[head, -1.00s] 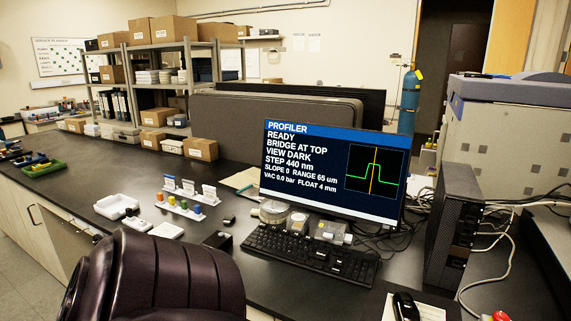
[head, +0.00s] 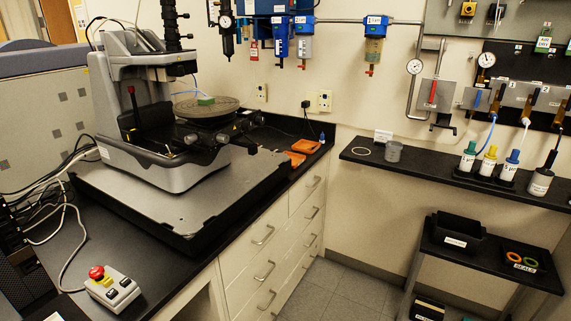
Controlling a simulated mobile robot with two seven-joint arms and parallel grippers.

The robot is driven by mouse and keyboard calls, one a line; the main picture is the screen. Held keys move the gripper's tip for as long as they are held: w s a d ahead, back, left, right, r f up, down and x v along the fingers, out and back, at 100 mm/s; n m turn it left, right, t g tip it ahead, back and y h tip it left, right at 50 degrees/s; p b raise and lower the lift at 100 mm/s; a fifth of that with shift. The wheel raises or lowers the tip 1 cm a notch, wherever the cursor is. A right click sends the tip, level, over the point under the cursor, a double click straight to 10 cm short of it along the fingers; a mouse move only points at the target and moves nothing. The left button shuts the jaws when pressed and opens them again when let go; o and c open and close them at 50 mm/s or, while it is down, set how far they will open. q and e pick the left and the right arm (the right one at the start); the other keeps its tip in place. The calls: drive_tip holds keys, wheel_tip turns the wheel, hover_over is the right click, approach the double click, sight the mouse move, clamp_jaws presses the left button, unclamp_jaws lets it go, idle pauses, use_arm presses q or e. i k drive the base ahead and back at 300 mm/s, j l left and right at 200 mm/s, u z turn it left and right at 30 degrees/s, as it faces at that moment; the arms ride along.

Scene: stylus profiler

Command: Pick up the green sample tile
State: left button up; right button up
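The green sample tile (head: 205,101) lies on the round grey stage (head: 207,110) of the profiler (head: 150,120), at the upper left of the head view. The profiler's dark column and bridge stand just left of and behind the stage. The tile is small at this distance. Neither of my grippers shows in this view.
The profiler stands on a grey slab (head: 180,207) on the black bench. A control box with a red button (head: 97,272) sits at the slab's front left. Open floor (head: 345,270) lies right of the drawers.

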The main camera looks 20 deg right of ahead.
sight(205, 101)
drive_tip(key=i+l, duration=0.15)
drive_tip(key=l, duration=0.25)
drive_tip(key=i+l, duration=0.15)
drive_tip(key=l, duration=0.2)
drive_tip(key=i+l, duration=0.15)
drive_tip(key=l, duration=0.25)
drive_tip(key=i+l, duration=0.1)
drive_tip(key=l, duration=0.3)
drive_tip(key=i+l, duration=0.15)
drive_tip(key=l, duration=0.25)
drive_tip(key=i+l, duration=0.45)
drive_tip(key=l, duration=0.15)
